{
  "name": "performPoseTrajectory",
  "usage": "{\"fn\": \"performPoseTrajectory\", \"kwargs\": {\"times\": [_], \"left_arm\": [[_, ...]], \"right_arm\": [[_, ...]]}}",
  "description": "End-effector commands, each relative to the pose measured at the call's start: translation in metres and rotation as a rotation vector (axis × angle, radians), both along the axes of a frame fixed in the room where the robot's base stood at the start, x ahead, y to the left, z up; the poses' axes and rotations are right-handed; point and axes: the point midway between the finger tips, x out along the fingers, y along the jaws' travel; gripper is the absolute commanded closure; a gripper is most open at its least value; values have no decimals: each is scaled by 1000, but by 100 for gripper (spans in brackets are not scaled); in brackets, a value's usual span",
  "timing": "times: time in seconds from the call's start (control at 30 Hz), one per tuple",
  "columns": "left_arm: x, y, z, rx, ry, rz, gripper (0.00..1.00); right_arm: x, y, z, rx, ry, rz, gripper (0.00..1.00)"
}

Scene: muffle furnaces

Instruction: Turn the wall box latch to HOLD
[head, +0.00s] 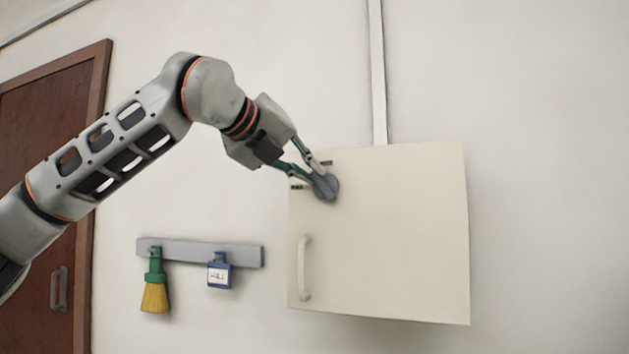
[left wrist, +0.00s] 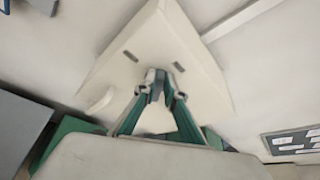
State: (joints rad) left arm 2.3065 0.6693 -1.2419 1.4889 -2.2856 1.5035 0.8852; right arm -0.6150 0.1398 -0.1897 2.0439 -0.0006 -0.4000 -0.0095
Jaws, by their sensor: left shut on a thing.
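The cream wall box (head: 400,240) hangs on the wall with its door shut. A round grey latch (head: 325,187) sits near the upper left corner of its door, with two small dark labels beside it, too small to read surely. My left gripper (head: 318,177) is shut on the latch. In the left wrist view the wall box (left wrist: 190,60) fills the middle, and the green fingers of my left gripper (left wrist: 161,82) close around the latch, which is mostly hidden between them. Both labels show above the fingertips. My right gripper is in neither view.
A white handle (head: 303,268) stands out at the door's lower left. A grey rail (head: 190,252) to the left holds a yellow brush (head: 155,297) and a blue tag (head: 219,274). A brown door (head: 40,140) is at far left. A conduit (head: 377,80) rises above the box.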

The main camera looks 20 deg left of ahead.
Motion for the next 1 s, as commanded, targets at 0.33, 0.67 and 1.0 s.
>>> {"fn": "performPoseTrajectory", "kwargs": {"times": [0.33,0.67,1.0], "left_arm": [[4,9,-16,-329,18,1,100],[4,13,-24,-628,28,2,100],[2,14,-29,-847,33,2,100]], "right_arm": [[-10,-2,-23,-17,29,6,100],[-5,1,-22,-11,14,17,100],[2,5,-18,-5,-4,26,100]]}}
